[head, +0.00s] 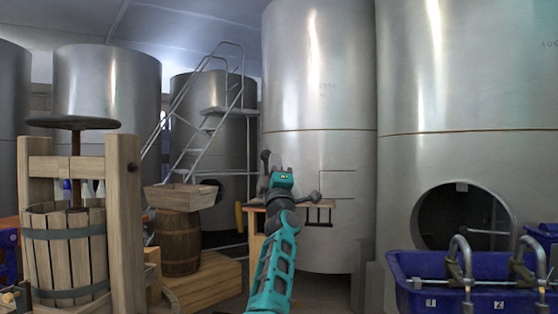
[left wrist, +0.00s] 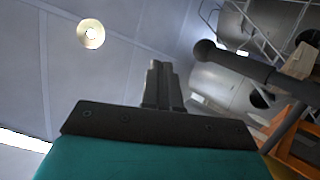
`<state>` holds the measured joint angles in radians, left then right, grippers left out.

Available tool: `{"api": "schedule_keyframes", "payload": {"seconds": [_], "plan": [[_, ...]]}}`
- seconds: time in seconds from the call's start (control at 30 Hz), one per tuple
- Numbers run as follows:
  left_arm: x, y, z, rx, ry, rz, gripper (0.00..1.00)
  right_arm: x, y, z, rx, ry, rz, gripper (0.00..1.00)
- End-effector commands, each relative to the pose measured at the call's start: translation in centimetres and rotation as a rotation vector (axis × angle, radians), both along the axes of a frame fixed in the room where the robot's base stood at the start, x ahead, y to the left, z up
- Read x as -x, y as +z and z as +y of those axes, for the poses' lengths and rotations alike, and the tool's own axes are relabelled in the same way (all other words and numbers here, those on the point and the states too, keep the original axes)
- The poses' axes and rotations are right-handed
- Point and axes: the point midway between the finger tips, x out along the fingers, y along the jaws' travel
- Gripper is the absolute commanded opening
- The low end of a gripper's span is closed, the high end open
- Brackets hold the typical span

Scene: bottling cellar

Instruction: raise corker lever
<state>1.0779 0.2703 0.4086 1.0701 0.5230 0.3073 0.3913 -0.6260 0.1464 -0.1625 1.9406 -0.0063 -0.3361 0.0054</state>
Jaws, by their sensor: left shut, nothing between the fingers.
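The corker lever, a dark rod with a round knob, appears just left of my left gripper in the head view (head: 265,158). In the left wrist view the rod (left wrist: 245,66) enters from the right, its knob nearest the fingers. My left gripper (head: 281,171) is teal and black, with its fingers shut and empty; they also show in the left wrist view (left wrist: 160,84). A gap separates the fingertips from the knob there. My left arm hides most of the corker in the head view. My right gripper is not in view.
A wooden press (head: 65,245) stands at left, beside a barrel (head: 178,243) bearing a wooden tray (head: 180,197). A blue tub (head: 405,280) with metal spouts is at lower right. Large steel tanks (head: 320,90) stand behind. A metal stair (head: 190,130) is at the back.

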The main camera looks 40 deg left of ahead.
Motion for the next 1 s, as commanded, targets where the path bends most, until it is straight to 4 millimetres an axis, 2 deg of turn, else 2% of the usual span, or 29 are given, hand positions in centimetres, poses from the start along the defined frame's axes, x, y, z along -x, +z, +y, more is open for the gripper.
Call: {"api": "schedule_keyframes", "payload": {"seconds": [0.13,0.4,1.0], "plan": [[1.1,0.4,-1.8,0.002,-0.003,-0.002,0.00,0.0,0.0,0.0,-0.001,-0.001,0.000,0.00],[2.7,1.1,-3.9,0.000,-0.001,-0.001,0.00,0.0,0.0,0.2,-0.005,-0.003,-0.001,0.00],[3.1,1.3,-4.3,0.000,0.002,0.002,0.00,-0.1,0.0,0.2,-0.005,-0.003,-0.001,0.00]]}}
